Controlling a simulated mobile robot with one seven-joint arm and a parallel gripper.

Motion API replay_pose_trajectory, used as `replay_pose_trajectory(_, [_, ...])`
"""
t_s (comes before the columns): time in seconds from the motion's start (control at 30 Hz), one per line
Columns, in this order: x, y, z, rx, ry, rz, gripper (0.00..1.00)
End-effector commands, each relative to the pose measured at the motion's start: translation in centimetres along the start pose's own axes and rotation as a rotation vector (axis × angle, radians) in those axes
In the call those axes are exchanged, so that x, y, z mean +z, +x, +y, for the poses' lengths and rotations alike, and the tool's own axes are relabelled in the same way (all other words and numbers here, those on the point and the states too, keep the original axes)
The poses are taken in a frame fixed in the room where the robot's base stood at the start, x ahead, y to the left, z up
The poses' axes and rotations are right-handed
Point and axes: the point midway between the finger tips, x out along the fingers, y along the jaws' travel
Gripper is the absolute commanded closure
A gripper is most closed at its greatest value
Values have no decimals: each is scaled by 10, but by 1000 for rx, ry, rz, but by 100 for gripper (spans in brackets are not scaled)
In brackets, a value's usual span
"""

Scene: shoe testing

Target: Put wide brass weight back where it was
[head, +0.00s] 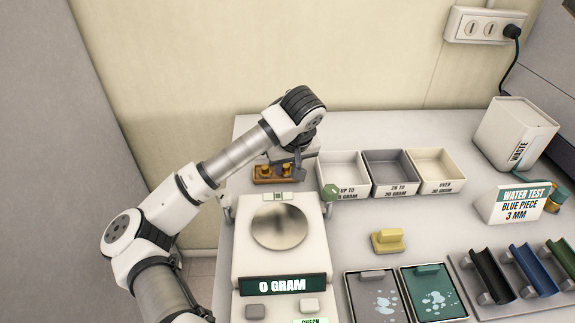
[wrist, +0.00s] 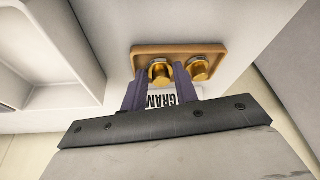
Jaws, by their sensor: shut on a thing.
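The wide brass weight (wrist: 160,72) is between the two fingers of my gripper (wrist: 157,88) in the wrist view. My gripper is shut on it. The weight is at the wooden holder (wrist: 180,50), beside a second brass weight (wrist: 199,69). Whether its base rests fully in the holder is hidden. In the head view the wooden holder (head: 277,180) stands behind the scale, with my gripper (head: 297,165) over its right side. A brass weight (head: 265,170) shows at its left.
The scale (head: 279,226) has an empty pan and its display (head: 283,285) reads 0 GRAM. Three bins, the nearest white (head: 343,168), stand close right of the gripper. A green piece (head: 331,192) is at that bin's front. A yellow piece (head: 388,241) lies on the table.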

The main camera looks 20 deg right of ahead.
Motion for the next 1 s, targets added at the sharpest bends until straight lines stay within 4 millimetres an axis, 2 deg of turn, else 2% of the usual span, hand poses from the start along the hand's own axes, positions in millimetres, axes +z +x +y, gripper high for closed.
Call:
replay_pose_trajectory(0.13, [0,1,0,0,0,1,99])
replay_pose_trajectory(0.17, [0,1,0,0,0,0,69])
replay_pose_trajectory(0.33, [0,1,0,1,0,0,48])
replay_pose_trajectory(0.8, [1,0,3,8,3,2,48])
replay_pose_trajectory(1.0, [-3,-11,4,10,4,1,48])
